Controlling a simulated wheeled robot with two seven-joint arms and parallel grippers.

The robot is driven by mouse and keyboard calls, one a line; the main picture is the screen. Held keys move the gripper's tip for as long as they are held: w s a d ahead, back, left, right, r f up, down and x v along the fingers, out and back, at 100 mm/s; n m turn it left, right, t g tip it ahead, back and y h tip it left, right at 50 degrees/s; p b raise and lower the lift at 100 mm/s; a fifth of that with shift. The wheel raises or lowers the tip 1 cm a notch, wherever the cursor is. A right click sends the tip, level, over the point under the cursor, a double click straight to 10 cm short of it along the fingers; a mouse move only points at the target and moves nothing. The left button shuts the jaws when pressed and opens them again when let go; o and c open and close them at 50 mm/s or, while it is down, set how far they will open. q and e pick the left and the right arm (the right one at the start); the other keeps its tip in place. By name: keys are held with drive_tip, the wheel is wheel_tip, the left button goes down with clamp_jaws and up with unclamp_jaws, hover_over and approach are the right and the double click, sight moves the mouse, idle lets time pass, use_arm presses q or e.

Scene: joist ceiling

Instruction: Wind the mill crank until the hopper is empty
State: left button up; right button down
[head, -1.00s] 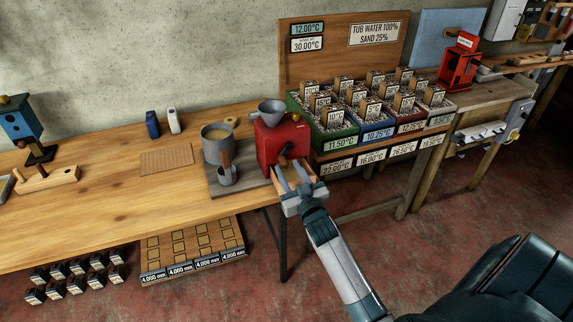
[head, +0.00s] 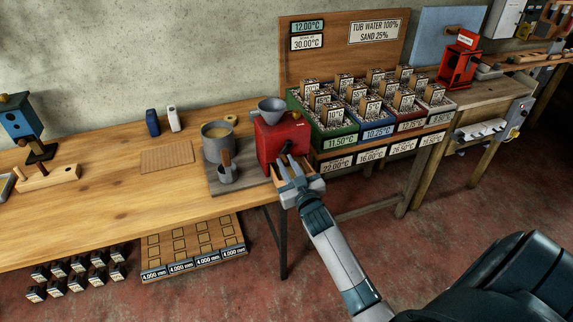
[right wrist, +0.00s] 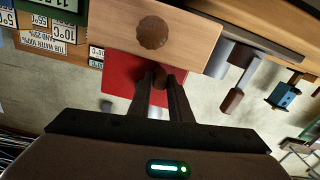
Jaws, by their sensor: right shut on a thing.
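The red mill (head: 268,141) stands on a dark board at the bench's right end, with a grey funnel-shaped hopper (head: 272,108) on top. I cannot see what the hopper holds. The mill's dark crank (head: 287,148) is on its front. My right gripper (head: 284,162) is at the crank's end, over the drawer (head: 313,184). In the right wrist view, its fingers (right wrist: 160,84) are shut on the brown crank knob (right wrist: 160,74), beside the wooden drawer front (right wrist: 185,30) with its round knob. The left gripper is not in view.
A grey pot (head: 216,150) with pale contents and a small wooden-handled cup (head: 226,174) stand close left of the mill. Labelled trays (head: 337,139) of pale material are close on the right. The bench top (head: 110,200) is mostly clear at left.

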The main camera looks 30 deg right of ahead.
drive_tip(key=shift+d+f+n, duration=0.2)
drive_tip(key=shift+d+n, duration=0.1)
drive_tip(key=shift+n, duration=0.6)
drive_tip(key=shift+s+n, duration=0.1)
drive_tip(key=shift+n, duration=0.2)
drive_tip(key=c, duration=1.7)
unclamp_jaws()
drive_tip(key=shift+o, duration=0.4)
drive_tip(key=shift+s+f, duration=0.1)
drive_tip(key=shift+s, duration=0.2)
drive_tip(key=shift+s+a, duration=0.1)
drive_tip(key=shift+s, duration=0.25)
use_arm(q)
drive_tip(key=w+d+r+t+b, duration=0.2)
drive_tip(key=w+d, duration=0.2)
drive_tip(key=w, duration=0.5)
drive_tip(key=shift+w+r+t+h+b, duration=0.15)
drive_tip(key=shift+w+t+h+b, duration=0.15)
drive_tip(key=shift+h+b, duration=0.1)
use_arm(e)
drive_tip(key=v, duration=1.6)
drive_tip(key=shift+a, duration=0.1)
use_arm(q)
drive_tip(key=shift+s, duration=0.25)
